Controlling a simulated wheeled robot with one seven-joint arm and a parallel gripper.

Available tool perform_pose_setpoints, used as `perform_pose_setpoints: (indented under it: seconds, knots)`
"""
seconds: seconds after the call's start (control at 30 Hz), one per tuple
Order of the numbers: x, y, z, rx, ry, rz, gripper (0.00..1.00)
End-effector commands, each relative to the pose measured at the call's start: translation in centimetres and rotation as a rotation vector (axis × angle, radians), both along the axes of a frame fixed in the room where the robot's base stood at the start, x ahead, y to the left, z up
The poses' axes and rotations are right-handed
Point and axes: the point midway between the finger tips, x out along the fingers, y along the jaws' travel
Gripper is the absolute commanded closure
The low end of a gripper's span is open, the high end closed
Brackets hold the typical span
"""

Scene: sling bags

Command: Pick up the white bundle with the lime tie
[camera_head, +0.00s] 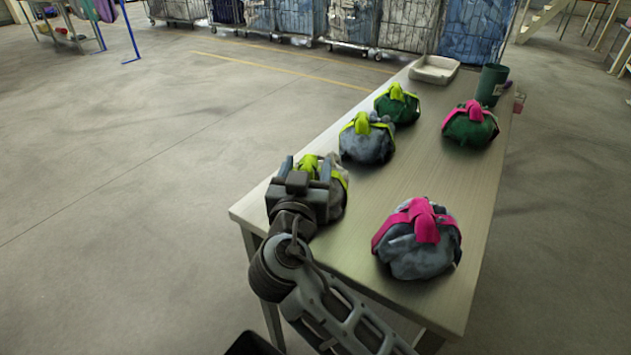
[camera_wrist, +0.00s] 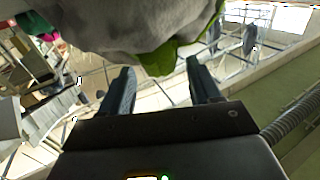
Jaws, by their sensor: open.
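The white bundle with the lime tie (camera_head: 333,203) sits at the left front edge of the table (camera_head: 405,185), partly hidden behind my gripper (camera_head: 307,164). My gripper is open, its two fingers apart at the bundle's near side, with the lime tie showing between and beyond them. In the wrist view the bundle's pale cloth (camera_wrist: 140,28) fills the top, and its lime tie (camera_wrist: 162,60) hangs close to the gap between the fingertips (camera_wrist: 160,68). I cannot tell whether the fingers touch the bundle.
A grey-blue bundle with a lime tie (camera_head: 366,146) stands just behind. A green lime-tied bundle (camera_head: 405,109), a green pink-tied one (camera_head: 468,130) and a grey pink-tied one (camera_head: 420,257) also stand on the table. A tray (camera_head: 434,72) and a green cup (camera_head: 491,85) are at the far end.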

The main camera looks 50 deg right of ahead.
Motion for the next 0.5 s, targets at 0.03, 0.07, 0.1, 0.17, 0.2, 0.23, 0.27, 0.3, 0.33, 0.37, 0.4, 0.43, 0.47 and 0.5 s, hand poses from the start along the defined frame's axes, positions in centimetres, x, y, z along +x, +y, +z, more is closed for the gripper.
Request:
perform_pose_setpoints:
  seconds: [0.03, 0.07, 0.1, 0.17, 0.2, 0.23, 0.27, 0.3, 0.33, 0.37, 0.4, 0.43, 0.47, 0.5]
  knots:
    - [0.4, -0.5, 0.2, 0.0, 0.001, -0.003, 0.37]
    - [0.7, -0.8, 0.2, 0.0, 0.001, -0.003, 0.37]
    - [1.1, -1.3, 0.2, -0.001, 0.003, -0.003, 0.37]
    - [1.8, -1.9, 0.1, 0.0, 0.002, -0.003, 0.37]
    - [2.1, -2.4, 0.1, 0.0, 0.001, -0.002, 0.37]
    - [2.3, -2.7, 0.0, 0.0, 0.001, -0.002, 0.37]
    - [2.5, -2.9, 0.0, 0.0, 0.001, -0.002, 0.37]
    - [2.7, -3.2, -0.1, 0.0, 0.003, -0.001, 0.37]
    - [2.8, -3.4, -0.1, 0.0, 0.003, -0.001, 0.37]
    - [2.9, -3.5, -0.2, 0.001, 0.002, -0.001, 0.37]
    - [3.0, -3.6, -0.2, 0.001, 0.002, -0.001, 0.37]
    - [3.0, -3.6, -0.2, 0.001, 0.002, 0.0, 0.37]
    - [3.0, -3.6, -0.2, 0.001, 0.002, 0.0, 0.37]
    - [3.0, -3.6, -0.2, 0.001, 0.002, 0.0, 0.37]
